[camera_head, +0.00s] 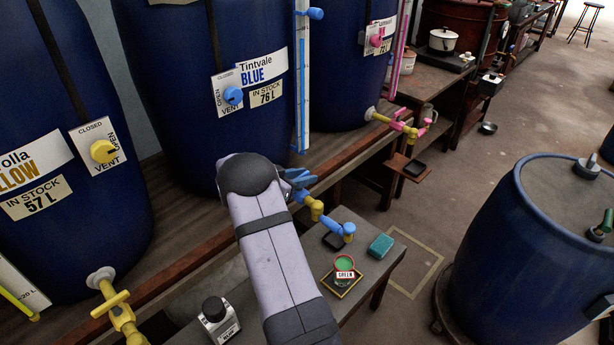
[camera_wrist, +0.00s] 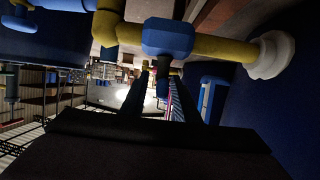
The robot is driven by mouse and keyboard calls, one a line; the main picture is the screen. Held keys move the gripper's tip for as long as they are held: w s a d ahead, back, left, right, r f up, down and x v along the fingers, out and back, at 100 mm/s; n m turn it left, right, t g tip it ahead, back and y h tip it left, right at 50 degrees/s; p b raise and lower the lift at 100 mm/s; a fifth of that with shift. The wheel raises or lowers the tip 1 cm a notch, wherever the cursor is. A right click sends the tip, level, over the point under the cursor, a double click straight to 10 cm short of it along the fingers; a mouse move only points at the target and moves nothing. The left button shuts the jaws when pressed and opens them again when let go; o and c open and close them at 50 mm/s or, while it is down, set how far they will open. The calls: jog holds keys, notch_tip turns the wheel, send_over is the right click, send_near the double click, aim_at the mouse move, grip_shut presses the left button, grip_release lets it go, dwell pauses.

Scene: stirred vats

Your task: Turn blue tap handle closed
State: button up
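The blue tap (camera_head: 340,229) is on the middle vat (camera_head: 185,120), labelled Tintvale Blue, with a yellow pipe body and a blue spout. My arm hides part of it in the head view. In the wrist view its blue valve body (camera_wrist: 168,37) sits on the yellow pipe near the top. A blue handle (camera_wrist: 162,82) sticks out from it toward my gripper. My gripper (camera_wrist: 160,75) has its two dark fingers on either side of this handle, with a narrow gap seeming to show. In the head view my gripper (camera_head: 298,180) is beside the tap; its fingertips are hard to make out.
A yellow tap (camera_head: 115,308) is at left, a pink tap (camera_head: 402,126) at right. A blue drum (camera_head: 530,250) stands right.

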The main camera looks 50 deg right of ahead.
aim_at(298, 177)
jog(key=shift+v, duration=2.65)
